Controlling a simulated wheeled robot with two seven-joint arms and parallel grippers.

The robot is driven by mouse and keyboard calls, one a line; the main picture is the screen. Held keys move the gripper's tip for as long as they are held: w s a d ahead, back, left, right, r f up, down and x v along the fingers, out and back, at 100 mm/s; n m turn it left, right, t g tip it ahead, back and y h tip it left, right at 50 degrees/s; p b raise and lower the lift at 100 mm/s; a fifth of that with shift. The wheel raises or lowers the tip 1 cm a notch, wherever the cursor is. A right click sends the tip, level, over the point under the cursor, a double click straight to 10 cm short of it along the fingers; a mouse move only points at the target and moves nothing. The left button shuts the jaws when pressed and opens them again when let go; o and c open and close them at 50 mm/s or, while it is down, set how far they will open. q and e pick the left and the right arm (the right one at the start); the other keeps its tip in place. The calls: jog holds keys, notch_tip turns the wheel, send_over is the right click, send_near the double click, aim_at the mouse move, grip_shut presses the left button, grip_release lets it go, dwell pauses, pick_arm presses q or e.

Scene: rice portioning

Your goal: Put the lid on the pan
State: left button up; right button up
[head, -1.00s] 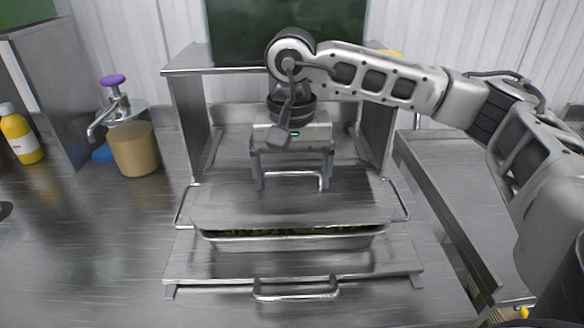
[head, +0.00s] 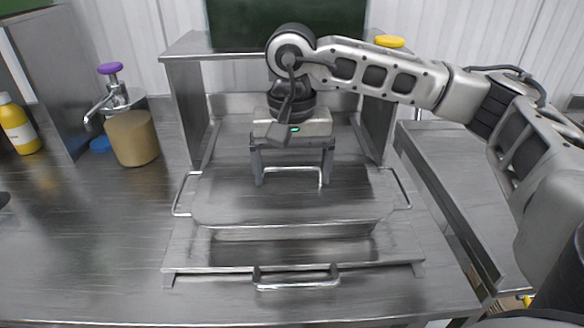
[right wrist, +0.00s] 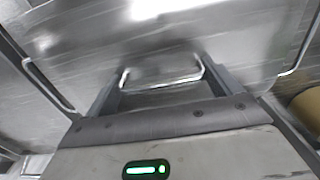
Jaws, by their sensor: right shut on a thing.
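The flat steel lid (head: 225,206) lies level over the pan (head: 290,232), a rectangular steel pan with wire handles at its left and right ends. Only the pan's front wall shows under the lid, and its contents are hidden. My right gripper (head: 292,180) is above the lid, pointing down, shut on the lid's handle (head: 322,177). The handle also shows between the fingers in the right wrist view (right wrist: 162,84), above the lid's plate (right wrist: 215,40). Whether the lid touches the rim all round cannot be told. My left gripper is not in view.
The pan stands on a steel board (head: 200,262) with a front handle (head: 297,284). A steel shelf (head: 190,48) stands behind. A pump dispenser (head: 130,138) and a yellow bottle (head: 18,128) are at left. A lower side counter (head: 440,165) is at right. The left counter is mostly clear.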

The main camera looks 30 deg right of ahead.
dwell(0.3)
jog(key=o, duration=1)
jog(key=shift+c, duration=0.2)
jog(key=shift+f, duration=0.1)
notch_tip(320, 180, up, 16)
jog(key=p, duration=0.1)
jog(key=shift+p, duration=0.4)
